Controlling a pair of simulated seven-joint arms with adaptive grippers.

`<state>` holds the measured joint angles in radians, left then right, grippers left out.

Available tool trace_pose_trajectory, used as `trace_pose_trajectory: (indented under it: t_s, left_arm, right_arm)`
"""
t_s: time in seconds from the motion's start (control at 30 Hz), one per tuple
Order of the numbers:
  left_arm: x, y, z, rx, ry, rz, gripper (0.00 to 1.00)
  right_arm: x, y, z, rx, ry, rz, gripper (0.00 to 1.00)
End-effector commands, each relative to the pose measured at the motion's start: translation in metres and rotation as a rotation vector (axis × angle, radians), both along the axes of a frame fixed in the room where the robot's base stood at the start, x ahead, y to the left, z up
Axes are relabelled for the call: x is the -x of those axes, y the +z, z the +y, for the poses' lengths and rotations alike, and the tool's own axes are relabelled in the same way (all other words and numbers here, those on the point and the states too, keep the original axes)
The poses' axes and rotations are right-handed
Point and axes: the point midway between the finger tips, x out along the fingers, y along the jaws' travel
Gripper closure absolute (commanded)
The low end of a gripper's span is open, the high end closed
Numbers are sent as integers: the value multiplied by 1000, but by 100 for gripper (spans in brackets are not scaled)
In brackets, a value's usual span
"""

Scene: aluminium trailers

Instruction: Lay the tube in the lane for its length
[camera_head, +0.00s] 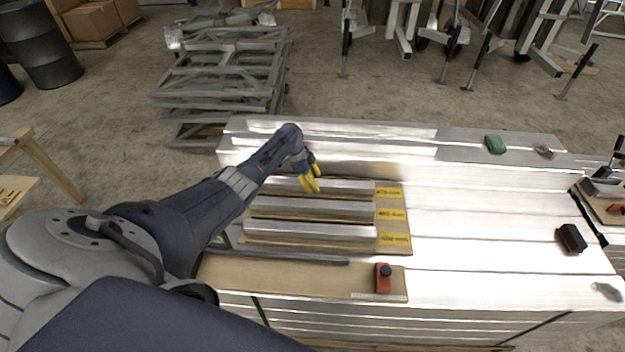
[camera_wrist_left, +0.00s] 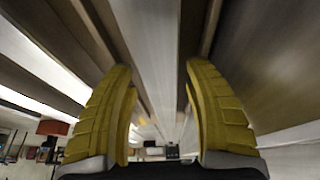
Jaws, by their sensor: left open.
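My left gripper (camera_head: 312,179) is open over the far lane of the lane board (camera_head: 394,238). In the left wrist view its two yellow fingers (camera_wrist_left: 165,120) stand apart on either side of a long pale metal bar (camera_wrist_left: 150,50); neither visibly grips it. The lane board carries long silver bars, a far one (camera_head: 345,189), a middle one (camera_head: 310,209) and a near one (camera_head: 310,231). I cannot tell which is the tube and which are lane walls. Yellow labels (camera_head: 390,214) mark the lanes' right ends; their print is hard to read. My right gripper is not in view.
A brown measuring board (camera_head: 330,279) lies in front, with a dark grey strip (camera_head: 290,256) along its back edge and a red stop block (camera_head: 384,277). A black block (camera_head: 571,238) and a green object (camera_head: 495,144) sit on the metal bench, whose right part is mostly clear.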

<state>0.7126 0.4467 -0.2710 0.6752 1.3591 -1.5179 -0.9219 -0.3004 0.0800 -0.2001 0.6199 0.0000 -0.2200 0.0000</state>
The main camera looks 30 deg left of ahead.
Motion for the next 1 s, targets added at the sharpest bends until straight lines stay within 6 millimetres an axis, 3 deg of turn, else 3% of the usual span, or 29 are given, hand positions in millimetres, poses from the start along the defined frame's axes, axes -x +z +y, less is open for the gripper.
trace_pose_trajectory:
  t_s: [0.27, 0.7, 1.0]
  left_arm:
    - [2, 18, 7, 0, 0, -2, 48]
    - [16, 83, 31, -3, -1, -1, 48]
    - [21, 108, 40, -1, -1, 0, 48]
  right_arm:
    - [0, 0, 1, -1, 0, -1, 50]
    - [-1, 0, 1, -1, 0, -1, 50]
    - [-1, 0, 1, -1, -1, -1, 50]
